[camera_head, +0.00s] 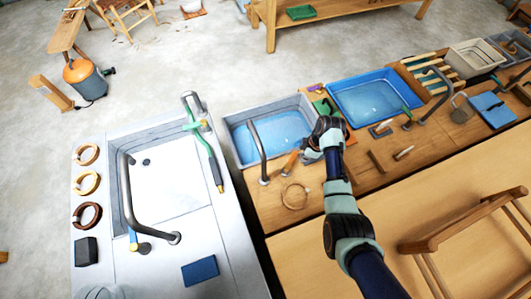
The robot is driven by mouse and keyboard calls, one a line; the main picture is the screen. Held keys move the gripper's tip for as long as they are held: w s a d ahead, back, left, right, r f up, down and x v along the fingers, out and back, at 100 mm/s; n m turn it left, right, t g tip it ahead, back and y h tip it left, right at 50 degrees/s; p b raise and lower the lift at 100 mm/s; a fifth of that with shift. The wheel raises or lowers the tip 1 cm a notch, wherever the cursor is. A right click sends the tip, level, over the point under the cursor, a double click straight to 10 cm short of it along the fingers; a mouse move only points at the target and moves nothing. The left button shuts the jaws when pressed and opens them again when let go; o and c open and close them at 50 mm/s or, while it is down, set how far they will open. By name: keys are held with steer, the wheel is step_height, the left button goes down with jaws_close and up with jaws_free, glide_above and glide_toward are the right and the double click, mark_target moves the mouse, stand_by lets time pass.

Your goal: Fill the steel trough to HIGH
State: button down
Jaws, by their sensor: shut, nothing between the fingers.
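A grey, metal-looking trough (229,146), most likely the steel trough, is set in the wooden bench left of my gripper. Blue water (279,132) stands in it, below the rim. Any level marks are too small to read. A dark curved spout (256,147) arches over its left front side. A short wooden handle (290,162) stands at its front edge. My gripper (322,136) is at the trough's right side, shut, with nothing seen in it. My gripper and forearm hide the trough's right end and part of the bench.
A blue tub (337,94) with water is right of my gripper. A pale sink (170,182) with a drain and curved tap (128,195) is at left. A coiled ring (295,196) lies in front of the trough. A wooden frame (455,235) stands at lower right.

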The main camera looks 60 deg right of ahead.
steer(key=shift+f+b, duration=1.45)
steer(key=shift+f, duration=0.55)
